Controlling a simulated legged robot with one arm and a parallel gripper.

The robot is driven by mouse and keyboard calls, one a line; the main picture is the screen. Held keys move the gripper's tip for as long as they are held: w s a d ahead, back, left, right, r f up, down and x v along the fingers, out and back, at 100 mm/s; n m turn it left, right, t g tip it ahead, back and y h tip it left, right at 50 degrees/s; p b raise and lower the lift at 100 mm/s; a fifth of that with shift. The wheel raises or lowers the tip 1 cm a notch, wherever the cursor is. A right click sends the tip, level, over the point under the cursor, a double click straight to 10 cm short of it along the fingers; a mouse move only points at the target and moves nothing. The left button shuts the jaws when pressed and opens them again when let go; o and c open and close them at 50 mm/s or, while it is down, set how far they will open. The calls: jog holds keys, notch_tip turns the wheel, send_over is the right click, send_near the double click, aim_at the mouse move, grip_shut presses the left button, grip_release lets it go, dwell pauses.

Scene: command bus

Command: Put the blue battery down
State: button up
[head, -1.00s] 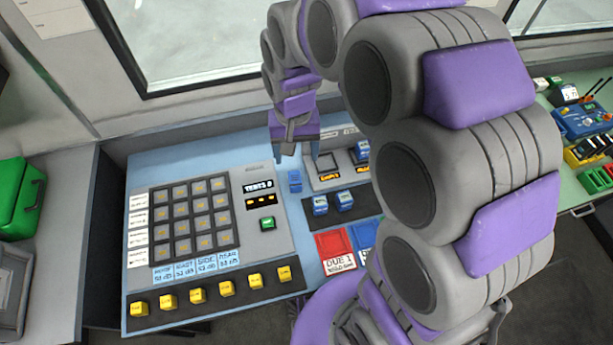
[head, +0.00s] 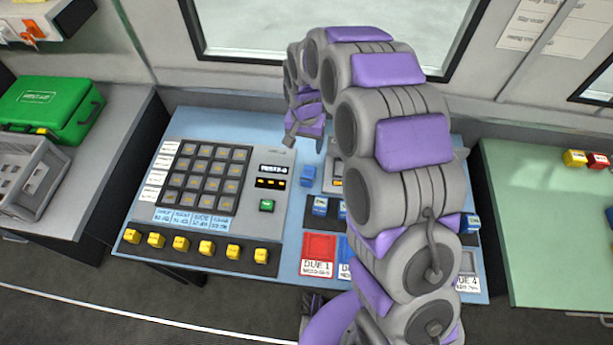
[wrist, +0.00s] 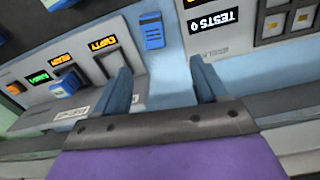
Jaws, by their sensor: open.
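A blue battery (head: 309,175) is on the light-blue console top, between the keypad panel and the charger panel. It also shows in the wrist view (wrist: 152,33), beyond my fingertips and apart from them. My gripper (wrist: 160,78) is open, with nothing between its two blue-grey fingers. In the head view my gripper (head: 306,138) is above and behind the battery. More blue batteries stand nearby, one (head: 320,206) in the dark rack and one (wrist: 66,85) in a charger slot. A slot marked EMPTY (wrist: 106,62) is beside the loose battery. My arm hides much of the console's right side.
The keypad panel (head: 208,178) with yellow buttons is at left. A red DUE 1 tray (head: 319,248) lies in front. A green case (head: 50,108) and grey crate (head: 35,180) are on the left counter. The green right-hand table (head: 545,230) is mostly clear.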

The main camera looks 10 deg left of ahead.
jog(key=b, duration=0.2)
send_over(308, 172)
jog(key=d, duration=0.1)
jog(key=f, duration=0.9)
jog(key=shift+w+f, duration=0.1)
jog(key=shift+w, duration=0.1)
jog(key=shift+a+f, duration=0.45)
jog(key=shift+a, duration=0.1)
notch_tip(308, 172, down, 4)
jog(key=shift+s+d+f+b, duration=0.15)
jog(key=shift+b, duration=0.5)
jog(key=shift+d+f, duration=0.15)
jog(key=shift+d, duration=0.05)
jog(key=shift+a, duration=0.4)
jog(key=c, duration=0.5)
jog(key=shift+d, duration=0.25)
jog(key=c, duration=0.7)
jog(key=shift+c, duration=0.3)
jog(key=shift+a, duration=0.1)
